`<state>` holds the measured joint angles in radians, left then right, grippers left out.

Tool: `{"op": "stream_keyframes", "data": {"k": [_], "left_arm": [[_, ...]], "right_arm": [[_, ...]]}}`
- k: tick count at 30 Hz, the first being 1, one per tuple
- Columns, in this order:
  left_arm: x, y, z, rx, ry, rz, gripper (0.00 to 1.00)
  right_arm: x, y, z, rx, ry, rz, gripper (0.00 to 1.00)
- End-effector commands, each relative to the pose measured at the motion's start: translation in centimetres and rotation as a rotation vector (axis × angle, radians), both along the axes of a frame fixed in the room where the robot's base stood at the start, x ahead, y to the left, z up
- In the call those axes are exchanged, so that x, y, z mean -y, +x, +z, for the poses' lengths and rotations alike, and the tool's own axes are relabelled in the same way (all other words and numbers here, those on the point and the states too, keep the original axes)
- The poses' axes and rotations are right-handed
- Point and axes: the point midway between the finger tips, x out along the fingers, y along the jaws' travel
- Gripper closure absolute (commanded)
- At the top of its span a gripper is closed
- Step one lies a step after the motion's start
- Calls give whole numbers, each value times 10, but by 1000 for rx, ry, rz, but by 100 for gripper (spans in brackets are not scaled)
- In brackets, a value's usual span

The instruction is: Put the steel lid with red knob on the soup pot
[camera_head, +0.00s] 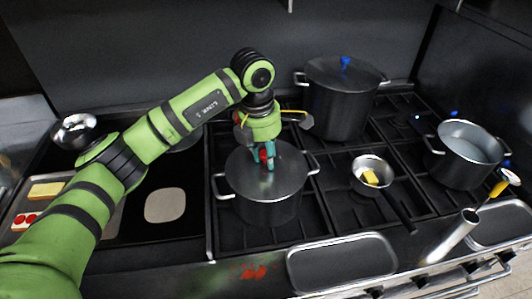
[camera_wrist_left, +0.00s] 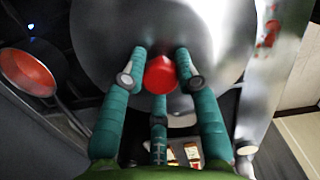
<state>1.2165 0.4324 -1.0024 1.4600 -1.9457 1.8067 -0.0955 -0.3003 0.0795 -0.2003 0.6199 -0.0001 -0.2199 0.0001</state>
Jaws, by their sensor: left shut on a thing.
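The steel lid (camera_head: 247,172) lies over the top of the soup pot (camera_head: 268,210) in the head view, and no gap between lid and rim shows. My left gripper (camera_head: 266,160) is above it, shut on the lid's red knob. In the left wrist view the red knob (camera_wrist_left: 161,74) sits between the teal fingers of my left gripper (camera_wrist_left: 158,82), with the grey lid (camera_wrist_left: 105,35) spread out behind it. The pot is mostly hidden by the lid in the wrist view. My right gripper is not in view.
A tall lidded pot with a blue knob (camera_head: 343,97) stands behind. A small saucepan (camera_head: 357,181) with a yellow piece inside is to the right, and an open pot (camera_head: 464,160) farther right. A metal tray (camera_head: 345,262) lies in front.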

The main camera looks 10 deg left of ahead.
Motion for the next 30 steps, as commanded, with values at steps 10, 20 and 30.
{"op": "stream_keyframes", "data": {"k": [10, 20, 30], "left_arm": [[0, 0, 0, 1, -1, 0, 100], [0, 0, -1, 0, 0, -1, 41], [0, 0, -1, -1, 0, -1, 18]], "right_arm": [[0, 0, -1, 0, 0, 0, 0], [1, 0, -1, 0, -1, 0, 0], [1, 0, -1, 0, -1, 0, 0]]}}
